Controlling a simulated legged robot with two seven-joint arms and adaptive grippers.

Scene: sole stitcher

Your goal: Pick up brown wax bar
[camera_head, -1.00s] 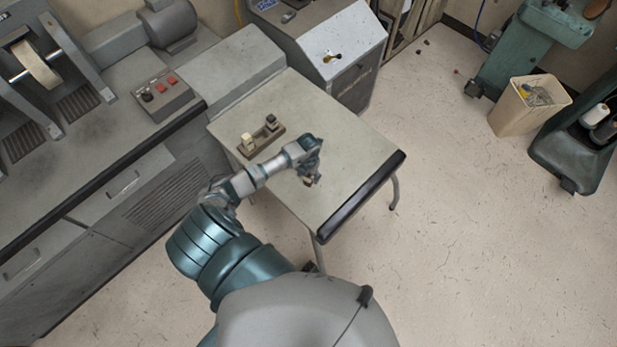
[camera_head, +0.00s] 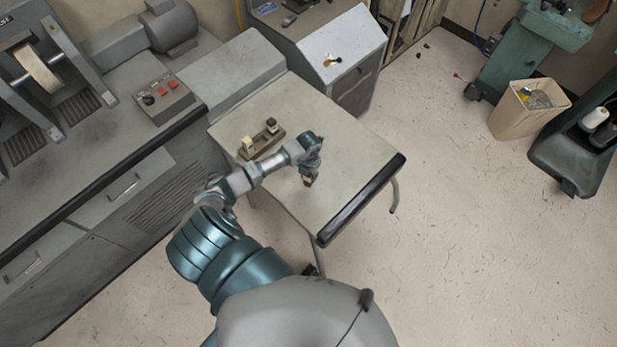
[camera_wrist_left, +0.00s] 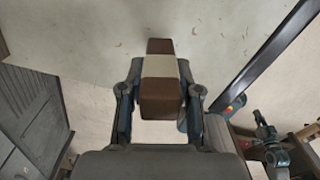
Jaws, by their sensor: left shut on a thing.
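The brown wax bar (camera_wrist_left: 160,90) has a pale cream band around its middle. In the left wrist view it sits between the two fingers of my left gripper (camera_wrist_left: 160,100), which is shut on it. In the head view the small brown bar (camera_head: 309,181) shows just below my left gripper (camera_head: 310,173), over the front part of the small table (camera_head: 345,150). I cannot tell how far the bar is above the tabletop. My right gripper is not in view.
A small holder (camera_head: 262,141) with a cream piece and a dark piece stands on the table, left of my gripper. A grey machine bench (camera_head: 130,190) lies along the left. A beige bin (camera_head: 528,112) stands on the floor at right. The table's right side is clear.

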